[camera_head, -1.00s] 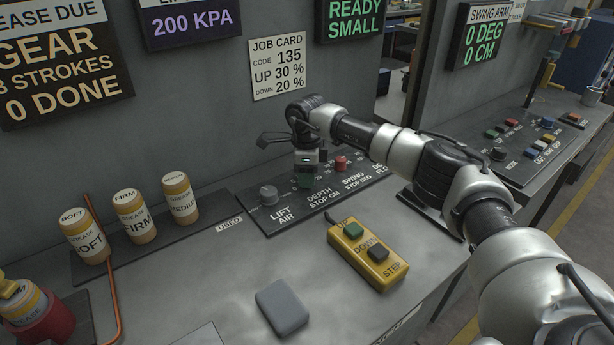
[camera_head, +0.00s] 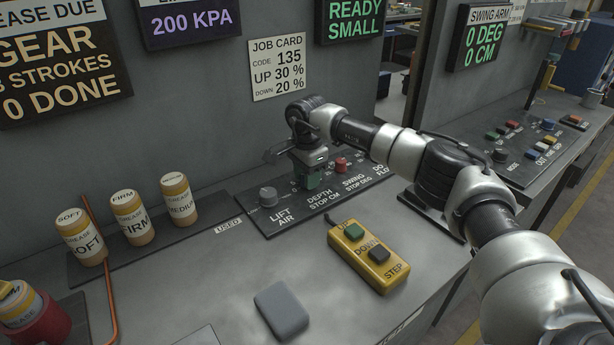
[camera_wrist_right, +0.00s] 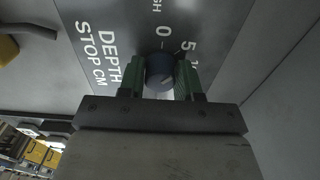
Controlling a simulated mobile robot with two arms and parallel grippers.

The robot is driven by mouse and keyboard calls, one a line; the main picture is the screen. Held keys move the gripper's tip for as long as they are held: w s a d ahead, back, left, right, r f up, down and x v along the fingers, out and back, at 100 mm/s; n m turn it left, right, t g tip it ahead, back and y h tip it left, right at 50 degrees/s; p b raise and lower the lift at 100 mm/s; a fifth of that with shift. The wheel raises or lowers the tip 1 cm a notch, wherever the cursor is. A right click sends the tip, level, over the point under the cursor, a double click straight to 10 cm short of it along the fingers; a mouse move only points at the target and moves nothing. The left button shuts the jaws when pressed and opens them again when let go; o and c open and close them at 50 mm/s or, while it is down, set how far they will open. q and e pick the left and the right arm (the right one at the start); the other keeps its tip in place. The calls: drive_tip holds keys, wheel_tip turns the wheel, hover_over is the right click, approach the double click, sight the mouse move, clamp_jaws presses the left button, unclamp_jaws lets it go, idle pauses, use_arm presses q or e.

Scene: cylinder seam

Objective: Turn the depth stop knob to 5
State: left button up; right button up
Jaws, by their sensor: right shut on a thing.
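The depth stop knob (camera_wrist_right: 159,72) is a dark blue round knob on the dark panel, beside the lettering DEPTH STOP CM. The marks 0 and 5 show next to it in the right wrist view. My right gripper (camera_wrist_right: 160,78) has its two green fingers on either side of the knob and is shut on it. A small pale mark shows on the knob, but I cannot tell which number it points at. In the head view my right gripper (camera_head: 307,181) points down at the panel and hides the knob. My left gripper is not in view.
On the same panel, a grey lift air knob (camera_head: 268,196) stands to the left and a red swing stop knob (camera_head: 341,165) close to the right. A yellow step pendant (camera_head: 368,257) and a grey block (camera_head: 281,311) lie in front. Grease cans (camera_head: 132,217) stand at left.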

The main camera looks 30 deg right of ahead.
drive_tip(key=shift+w+r, duration=0.1)
idle(0.3)
drive_tip(key=o, duration=0.9)
wheel_tip(320, 180, up, 11)
drive_tip(key=shift+f+b, duration=0.15)
drive_tip(key=shift+b, duration=0.25)
